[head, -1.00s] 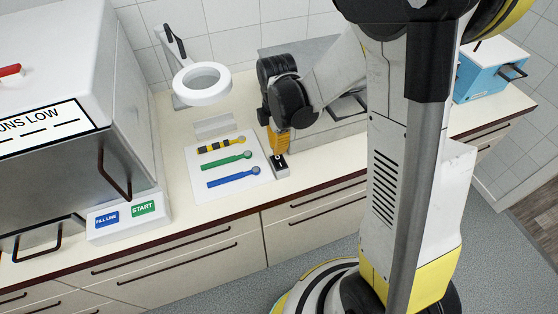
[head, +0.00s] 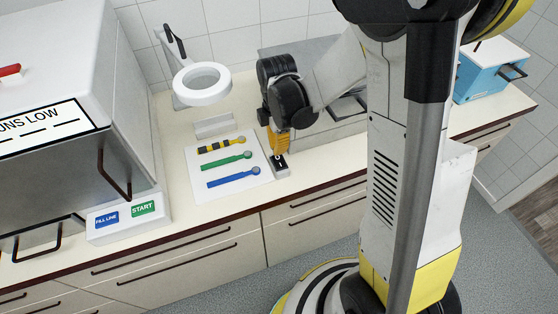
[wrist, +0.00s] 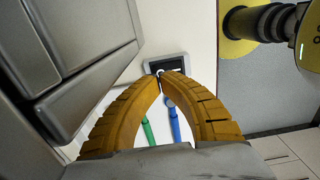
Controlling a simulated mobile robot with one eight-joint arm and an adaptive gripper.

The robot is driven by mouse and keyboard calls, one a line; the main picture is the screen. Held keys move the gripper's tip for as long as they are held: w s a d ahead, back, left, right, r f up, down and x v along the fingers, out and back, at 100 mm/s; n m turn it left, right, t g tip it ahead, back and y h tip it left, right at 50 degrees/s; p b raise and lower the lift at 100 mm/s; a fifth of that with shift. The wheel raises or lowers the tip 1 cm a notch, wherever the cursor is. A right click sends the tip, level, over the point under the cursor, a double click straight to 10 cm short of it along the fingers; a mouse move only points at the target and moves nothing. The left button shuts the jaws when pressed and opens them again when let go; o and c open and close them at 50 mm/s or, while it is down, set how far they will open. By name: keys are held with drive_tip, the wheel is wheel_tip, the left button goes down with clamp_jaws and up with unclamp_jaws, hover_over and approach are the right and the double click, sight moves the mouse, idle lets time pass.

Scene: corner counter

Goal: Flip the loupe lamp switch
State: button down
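The loupe lamp (head: 200,97) has a white ring head on a grey stand at the back of the counter. A small dark switch box with a light rocker (head: 281,168) lies on the counter at the right edge of a white mat. My gripper (head: 279,152) points down with its yellow fingers just over the far end of this switch box. In the wrist view the fingertips (wrist: 160,74) meet and hold nothing. They overlap the near edge of the switch box (wrist: 180,60) and partly hide the rocker. I cannot tell whether they touch it.
The white mat (head: 214,196) holds a yellow-black, a green (head: 226,162) and a blue tool (head: 233,178). A large machine with a START button (head: 143,208) stands at the left. A grey box (head: 292,45) is behind my arm. A blue box (head: 478,78) is at the right.

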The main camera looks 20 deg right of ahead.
sight(277, 157)
drive_tip(key=shift+f+b, duration=1.55)
drive_tip(key=shift+f, duration=0.25)
idle(0.5)
drive_tip(key=shift+r+p, duration=2.5)
drive_tip(key=shift+r, duration=1.1)
drive_tip(key=shift+r, duration=0.2)
drive_tip(key=s+r+m+t+b, duration=0.4)
drive_tip(key=s+r+m+t, duration=0.3)
drive_tip(key=m, duration=1.1)
drive_tip(key=s+r, duration=0.4)
drive_tip(key=s, duration=0.1)
drive_tip(key=shift+s+r, duration=0.15)
drive_tip(key=shift+s, duration=0.25)
